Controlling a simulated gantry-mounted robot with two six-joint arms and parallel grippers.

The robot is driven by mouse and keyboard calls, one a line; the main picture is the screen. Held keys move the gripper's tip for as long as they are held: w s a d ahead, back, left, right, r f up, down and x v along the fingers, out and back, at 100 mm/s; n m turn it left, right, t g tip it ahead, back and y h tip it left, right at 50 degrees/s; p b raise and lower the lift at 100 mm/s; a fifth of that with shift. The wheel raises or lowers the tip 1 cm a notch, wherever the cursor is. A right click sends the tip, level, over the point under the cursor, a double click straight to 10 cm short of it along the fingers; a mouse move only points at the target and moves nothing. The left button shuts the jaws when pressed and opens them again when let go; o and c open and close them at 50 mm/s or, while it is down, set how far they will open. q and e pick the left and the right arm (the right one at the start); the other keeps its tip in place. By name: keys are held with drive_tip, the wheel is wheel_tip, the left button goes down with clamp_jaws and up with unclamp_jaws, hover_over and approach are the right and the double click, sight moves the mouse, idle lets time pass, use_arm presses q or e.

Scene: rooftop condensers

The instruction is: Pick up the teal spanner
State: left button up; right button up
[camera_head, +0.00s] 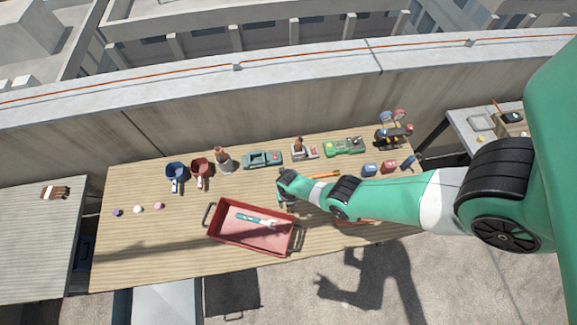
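The teal spanner (254,219) lies inside a red tray (228,239) with a dark handle at each end, near the front edge of the wooden table. Its pale jaw end points right. My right arm reaches in from the right, and its gripper (287,204) is just beyond the tray's right rear corner, apart from the spanner. The gripper is small and partly hidden by the wrist, so its finger opening is unclear. My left gripper is not in view.
Blue and red pots (176,169), a teal tool case (262,159) and a green tool (344,146) stand along the back. An orange-handled tool (325,175) lies behind my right arm. Small knobs (138,209) lie at left. The table left of the tray is mostly clear.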

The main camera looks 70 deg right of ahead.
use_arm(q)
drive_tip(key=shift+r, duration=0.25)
use_arm(e)
drive_tip(key=shift+r, duration=0.3)
